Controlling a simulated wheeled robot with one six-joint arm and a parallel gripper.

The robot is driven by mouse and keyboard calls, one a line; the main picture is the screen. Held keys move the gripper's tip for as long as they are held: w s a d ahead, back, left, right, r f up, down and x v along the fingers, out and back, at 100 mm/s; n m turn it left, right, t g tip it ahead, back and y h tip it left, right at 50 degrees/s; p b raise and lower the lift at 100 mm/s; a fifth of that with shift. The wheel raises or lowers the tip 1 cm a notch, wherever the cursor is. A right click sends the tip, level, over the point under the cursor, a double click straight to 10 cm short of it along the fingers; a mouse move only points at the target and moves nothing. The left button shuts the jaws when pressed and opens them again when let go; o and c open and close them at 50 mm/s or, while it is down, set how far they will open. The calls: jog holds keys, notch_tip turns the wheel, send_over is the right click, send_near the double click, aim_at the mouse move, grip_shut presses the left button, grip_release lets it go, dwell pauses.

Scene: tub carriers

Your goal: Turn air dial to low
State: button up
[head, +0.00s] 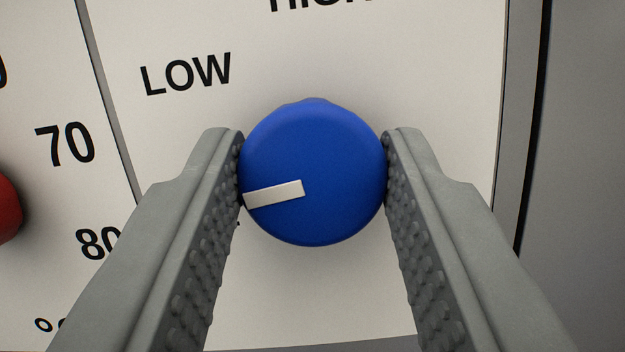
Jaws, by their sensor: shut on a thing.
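The round blue air dial (330,215) is in the middle of the head view on a white panel. Its white pointer bar (274,194) points left and slightly down. The word LOW (186,75) is printed up and left of the dial, above where the pointer aims. Part of the word HIGH (320,4) shows at the top edge, cut off. My gripper (313,166) is shut on the dial, one grey finger on each side. A small dark mark beside the left finger is mostly hidden.
Left of a dark dividing line is a scale with 70 (65,144) and 80 (98,243), and part of a red knob (8,208) at the left edge. A dark frame edge (527,120) and a grey surface (590,150) lie to the right.

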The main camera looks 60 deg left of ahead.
jog(key=m+h, duration=0.1)
jog(key=m, duration=0.2)
jog(key=m+t, duration=0.1)
jog(key=m, duration=0.2)
jog(key=shift+a+h, duration=0.1)
jog(key=shift+h, duration=0.3)
jog(key=shift+r+m+t+h, duration=0.1)
jog(key=shift+m+t+h, duration=0.45)
jog(key=shift+m, duration=1.65)
jog(key=shift+m+g+h, duration=0.25)
jog(key=shift+m, duration=0.05)
jog(key=o, duration=1)
jog(key=shift+s, duration=0.1)
jog(key=v, duration=1.7)
jog(key=shift+s, duration=0.1)
